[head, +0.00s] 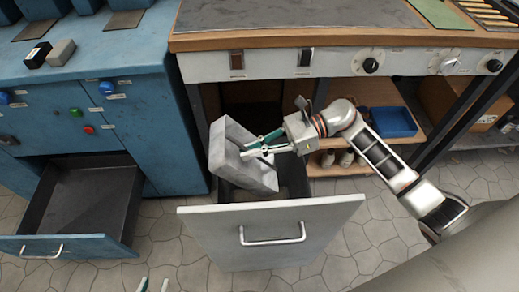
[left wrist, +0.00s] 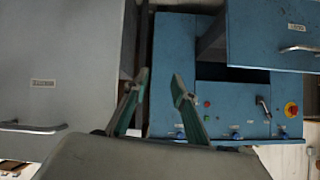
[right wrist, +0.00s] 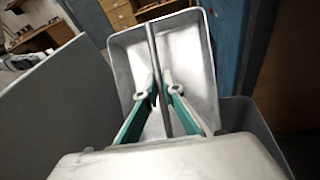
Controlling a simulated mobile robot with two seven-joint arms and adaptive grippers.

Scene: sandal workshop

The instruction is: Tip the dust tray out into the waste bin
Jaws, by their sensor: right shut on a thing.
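The dust tray (head: 231,142) is a grey metal tray, tilted steeply above the open grey pull-out (head: 275,225). My right gripper (head: 250,150) is shut on the tray. In the right wrist view its fingers (right wrist: 160,92) pinch the thin middle wall of the tray (right wrist: 193,50); the bare metal inside shows no clear dust. The waste bin appears to be the grey container in the pull-out, its rim showing in the right wrist view (right wrist: 247,108); its inside is mostly hidden by the tray. My left gripper (left wrist: 160,82) is open and empty, with only its fingertips at the head view's bottom edge.
A blue cabinet (head: 160,130) stands at the left with an open, empty-looking drawer (head: 90,205). A workbench (head: 350,38) with knobs stands behind the pull-out. A blue bin (head: 393,122) sits on the shelf beneath it. Tiled floor is free in front.

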